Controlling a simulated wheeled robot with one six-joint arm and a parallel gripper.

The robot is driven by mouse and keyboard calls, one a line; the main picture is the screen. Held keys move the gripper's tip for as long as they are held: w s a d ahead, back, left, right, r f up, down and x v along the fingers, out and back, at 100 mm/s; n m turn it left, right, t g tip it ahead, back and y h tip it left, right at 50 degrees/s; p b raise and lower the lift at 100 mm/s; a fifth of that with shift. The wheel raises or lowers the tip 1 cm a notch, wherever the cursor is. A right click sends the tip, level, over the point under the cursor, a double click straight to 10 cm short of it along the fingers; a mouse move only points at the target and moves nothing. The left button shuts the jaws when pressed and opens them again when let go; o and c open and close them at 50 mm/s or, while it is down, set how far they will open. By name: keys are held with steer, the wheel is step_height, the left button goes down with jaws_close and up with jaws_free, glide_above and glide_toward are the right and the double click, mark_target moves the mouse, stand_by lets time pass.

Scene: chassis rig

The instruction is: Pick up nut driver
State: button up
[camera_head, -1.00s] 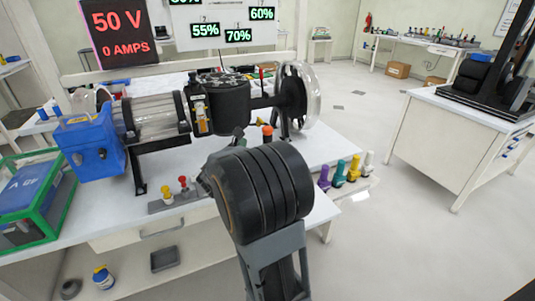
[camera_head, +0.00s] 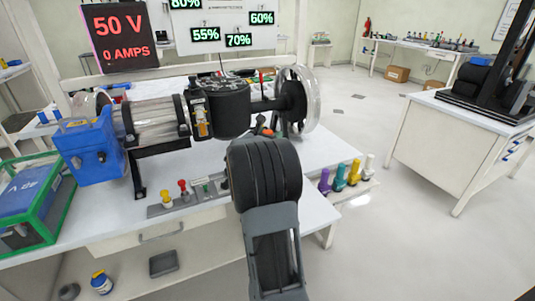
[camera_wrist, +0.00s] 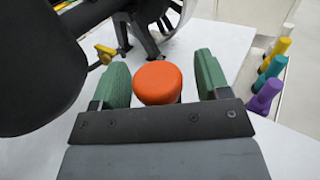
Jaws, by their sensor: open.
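A tool with a round orange handle end (camera_wrist: 157,82) stands on the white bench. It also shows in the head view (camera_head: 268,132), just beyond my arm. I cannot tell for sure that it is the nut driver. My gripper (camera_wrist: 161,78) is open, with one green finger on each side of the orange end. A gap shows between the orange end and each finger. The tool's lower part is hidden below the orange end. In the head view my arm hides most of the gripper.
A motor rig with a black housing (camera_head: 229,108) and a clear wheel (camera_head: 313,100) stands close beyond the gripper. Purple (camera_head: 324,181), teal (camera_head: 340,176), yellow and white tools stand at the right. A small rack with yellow (camera_head: 166,197) and red tools is at the left.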

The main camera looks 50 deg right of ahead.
steer(key=shift+d, duration=0.25)
steer(key=shift+c, duration=0.2)
jaws_close()
stand_by(0.3)
